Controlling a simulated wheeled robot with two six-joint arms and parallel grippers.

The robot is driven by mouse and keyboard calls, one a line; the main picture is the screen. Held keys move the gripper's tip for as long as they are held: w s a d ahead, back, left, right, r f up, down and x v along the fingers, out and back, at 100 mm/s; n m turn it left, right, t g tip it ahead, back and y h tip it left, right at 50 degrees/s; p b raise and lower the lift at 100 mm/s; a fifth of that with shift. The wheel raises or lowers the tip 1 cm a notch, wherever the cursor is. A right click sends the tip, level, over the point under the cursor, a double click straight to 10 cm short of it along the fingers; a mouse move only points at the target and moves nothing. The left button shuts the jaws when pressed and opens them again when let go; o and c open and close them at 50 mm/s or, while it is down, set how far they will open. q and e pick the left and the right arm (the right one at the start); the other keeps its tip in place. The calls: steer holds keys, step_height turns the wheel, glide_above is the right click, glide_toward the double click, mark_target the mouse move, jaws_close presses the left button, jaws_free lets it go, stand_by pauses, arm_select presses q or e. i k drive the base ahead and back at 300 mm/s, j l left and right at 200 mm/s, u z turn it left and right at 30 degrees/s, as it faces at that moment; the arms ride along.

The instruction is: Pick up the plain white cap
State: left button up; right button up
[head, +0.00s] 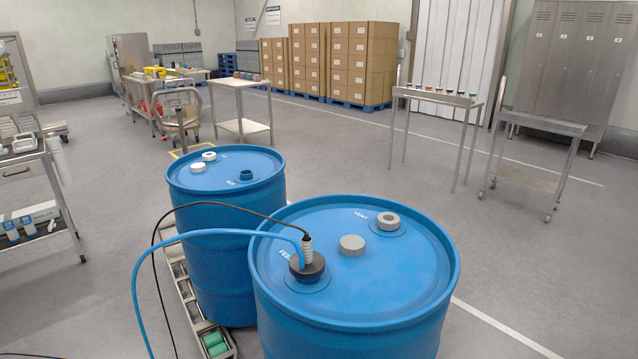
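The plain white cap (198,168) lies on the top of the far blue drum (225,170), near its left side. A second white cap (209,156) sits just behind it and seems to have a recessed centre, though it is small in the picture. A blue fitting (246,175) stands towards the front right of the same drum top. Neither of my grippers shows in the head view.
The near blue drum (340,280) carries a plain grey cap (352,245), a grey vent cap (388,221) and a black fitting (307,267) with blue and black lines arching left.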

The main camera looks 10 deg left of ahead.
mark_target(198, 166)
steer(key=j+z, duration=0.3)
steer(key=j, duration=0.85)
steer(key=j+z, duration=0.35)
steer(key=j, duration=0.85)
